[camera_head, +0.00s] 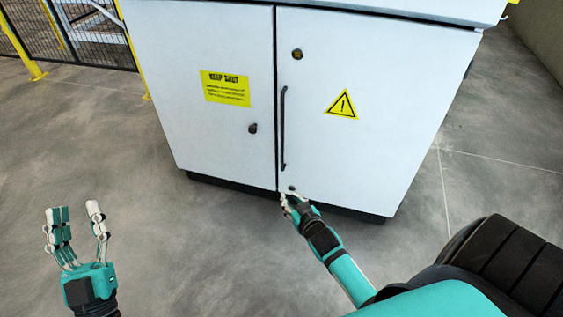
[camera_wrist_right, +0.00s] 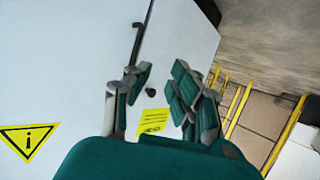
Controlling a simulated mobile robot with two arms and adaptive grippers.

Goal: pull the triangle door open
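The triangle door (camera_head: 385,70) is the right door of a white cabinet. It bears a yellow warning triangle (camera_head: 342,105), which also shows in the right wrist view (camera_wrist_right: 29,139). The door looks shut, flush with the left door. A black vertical bar handle (camera_head: 283,130) runs along its left edge; part of it shows in the right wrist view (camera_wrist_right: 138,42). My right gripper (camera_head: 291,200) is just below the handle's lower end in the head view. Its fingers (camera_wrist_right: 158,95) are spread and hold nothing visible; contact with the handle cannot be told. My left gripper (camera_head: 77,232) is open and empty, away from the cabinet.
The left door (camera_head: 205,130) carries a yellow "keep shut" label (camera_head: 226,88) and a dark knob (camera_head: 253,128). Yellow posts and a mesh fence (camera_head: 95,35) stand at the back left. The grey floor (camera_head: 200,240) before the cabinet is clear.

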